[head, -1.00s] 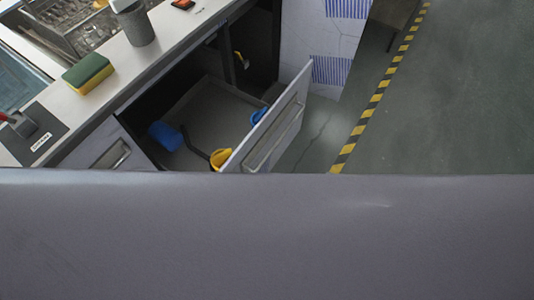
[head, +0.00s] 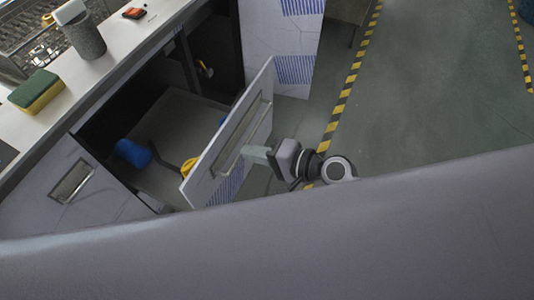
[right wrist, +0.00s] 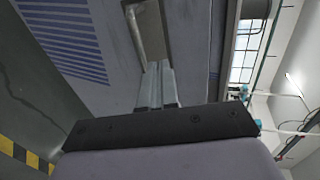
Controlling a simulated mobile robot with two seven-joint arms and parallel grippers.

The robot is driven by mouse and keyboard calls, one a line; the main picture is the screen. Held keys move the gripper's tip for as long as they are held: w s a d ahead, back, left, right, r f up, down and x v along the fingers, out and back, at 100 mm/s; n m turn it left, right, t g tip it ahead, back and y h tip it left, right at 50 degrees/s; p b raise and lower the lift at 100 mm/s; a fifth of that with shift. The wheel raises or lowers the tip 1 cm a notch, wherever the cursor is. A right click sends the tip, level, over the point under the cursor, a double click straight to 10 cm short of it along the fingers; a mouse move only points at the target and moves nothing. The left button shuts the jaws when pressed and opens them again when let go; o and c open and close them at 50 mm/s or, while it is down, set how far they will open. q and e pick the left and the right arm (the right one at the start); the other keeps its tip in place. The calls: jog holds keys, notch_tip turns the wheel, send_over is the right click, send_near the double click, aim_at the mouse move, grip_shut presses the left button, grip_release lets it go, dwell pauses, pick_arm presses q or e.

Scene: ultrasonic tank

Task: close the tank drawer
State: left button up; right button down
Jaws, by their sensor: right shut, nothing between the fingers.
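The tank drawer (head: 190,118) stands pulled out of the counter in the head view. Its white front panel (head: 212,165) carries a long recessed metal handle (head: 243,134). A blue item (head: 133,152) and a yellow item (head: 188,167) lie inside the drawer. My right gripper (head: 252,153) is shut and empty, on the outer side of the front panel, with its tips at or very near the handle. In the right wrist view the shut fingers (right wrist: 156,82) point at the handle (right wrist: 147,32); whether they touch it I cannot tell. My left gripper is not in view.
The counter top (head: 110,50) holds a green and yellow sponge (head: 36,92) and a grey cup (head: 82,34). A closed drawer front (head: 72,182) is left of the open drawer. Clear floor (head: 430,90) with striped tape lies to the right.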

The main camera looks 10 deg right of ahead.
aim_at(226, 147)
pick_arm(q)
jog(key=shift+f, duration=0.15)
pick_arm(e)
jog(key=shift+x, duration=2.05)
jog(key=shift+w+a, duration=0.1)
